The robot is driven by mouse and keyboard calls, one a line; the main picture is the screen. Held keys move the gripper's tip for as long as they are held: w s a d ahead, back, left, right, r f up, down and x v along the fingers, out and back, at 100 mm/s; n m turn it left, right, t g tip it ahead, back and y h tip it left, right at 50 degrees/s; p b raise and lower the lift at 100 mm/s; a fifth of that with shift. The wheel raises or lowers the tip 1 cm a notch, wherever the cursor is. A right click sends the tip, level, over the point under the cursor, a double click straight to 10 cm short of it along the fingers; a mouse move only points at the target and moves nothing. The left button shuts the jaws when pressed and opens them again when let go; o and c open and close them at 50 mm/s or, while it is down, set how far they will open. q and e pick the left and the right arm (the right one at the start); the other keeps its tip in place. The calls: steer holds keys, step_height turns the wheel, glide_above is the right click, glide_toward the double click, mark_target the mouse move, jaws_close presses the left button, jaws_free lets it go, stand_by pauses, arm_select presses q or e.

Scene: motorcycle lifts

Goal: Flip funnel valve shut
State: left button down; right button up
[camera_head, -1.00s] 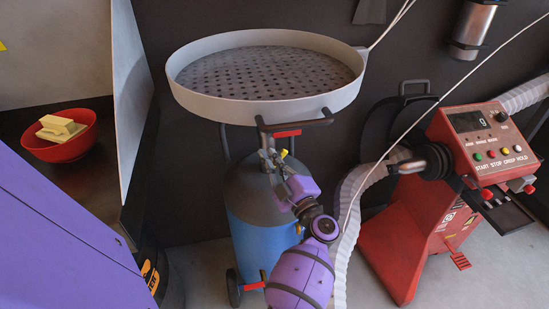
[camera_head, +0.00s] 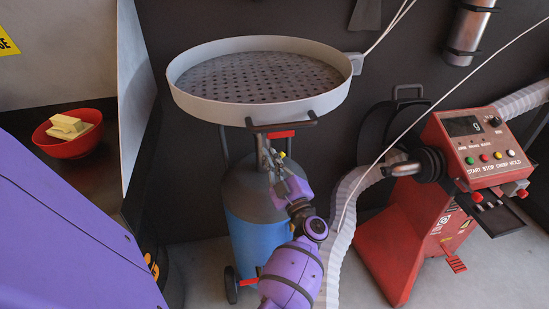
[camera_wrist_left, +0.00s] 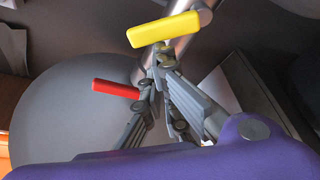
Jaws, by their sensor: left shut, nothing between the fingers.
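A wide white-rimmed funnel (camera_head: 335,95) with a perforated dark tray stands over a blue and grey tank (camera_head: 256,235). A red lever (camera_head: 281,134) shows under its rim, with a small yellow lever (camera_head: 282,155) below. In the left wrist view, a yellow lever (camera_wrist_left: 163,29) crosses a grey pipe just beyond my fingertips, and a red lever (camera_wrist_left: 116,89) points left beside the fingers. My left gripper (camera_head: 264,150) is shut and empty, close to the pipe under the funnel; it also shows in the left wrist view (camera_wrist_left: 162,58). I cannot tell whether it touches either lever. My right gripper is not in view.
A black handle bar (camera_head: 285,126) juts from under the funnel, near my gripper. A red machine (camera_head: 400,225) with a control panel and a pale ribbed hose (camera_head: 340,225) stand at the right. A red bowl (camera_head: 68,146) sits on a dark surface at the left.

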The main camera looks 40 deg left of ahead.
mark_target(283, 154)
arm_select(q)
steer(key=shift+w+d+m+t, duration=0.1)
steer(key=shift+w+m+t, duration=0.1)
steer(key=shift+m+t, duration=0.2)
steer(key=shift+w+d+f+m+t+h+p, duration=0.35)
steer(key=shift+m+t, duration=0.2)
steer(key=shift+m, duration=0.95)
steer(key=shift+w+d+f+m+t+h+p, duration=0.35)
steer(key=shift+m+t, duration=0.25)
steer(key=shift+m, duration=0.9)
steer(key=shift+w+d+f+m+t+h+p, duration=0.3)
steer(key=shift+w+f+m+t, duration=0.2)
steer(key=shift+m, duration=1)
steer(key=shift+f+m+t, duration=0.1)
steer(key=shift+m+t, duration=0.15)
steer(key=shift+m, duration=0.25)
steer(key=shift+w, duration=0.1)
